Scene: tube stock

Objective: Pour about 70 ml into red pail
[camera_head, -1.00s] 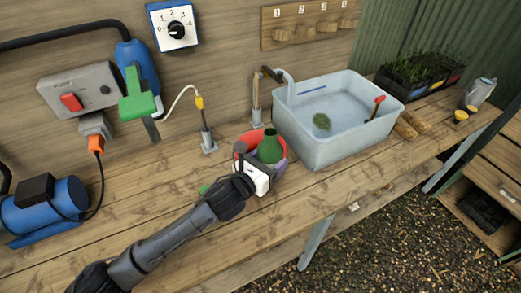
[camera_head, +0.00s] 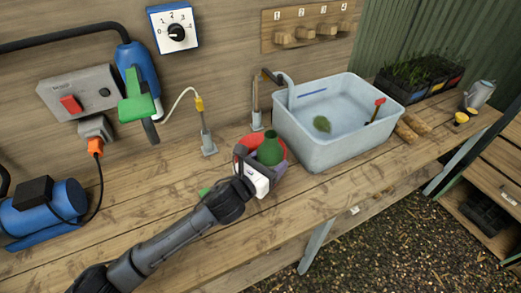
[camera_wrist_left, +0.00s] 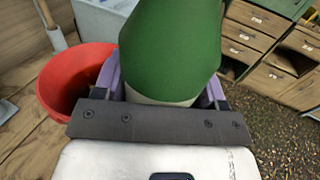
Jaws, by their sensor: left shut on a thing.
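A green vessel (camera_head: 270,152) with a narrower neck is held by my left gripper (camera_head: 268,172). In the left wrist view the vessel (camera_wrist_left: 170,45) fills the middle, between purple fingers (camera_wrist_left: 165,92). It looks about upright; its contents cannot be seen. The red pail (camera_head: 247,144) stands on the bench behind the vessel and gripper, which partly hide it. In the left wrist view the open pail (camera_wrist_left: 72,85) is just left of the vessel. The pail's inside bottom is not clear. My right gripper is not in view.
A pale wash tub (camera_head: 335,150) with a leaf and a red-ended tool stands right of the pail. A blue pump (camera_head: 45,207), a socket box (camera_head: 78,90) and a probe in a holder (camera_head: 208,145) are on the left. The front bench is mostly clear.

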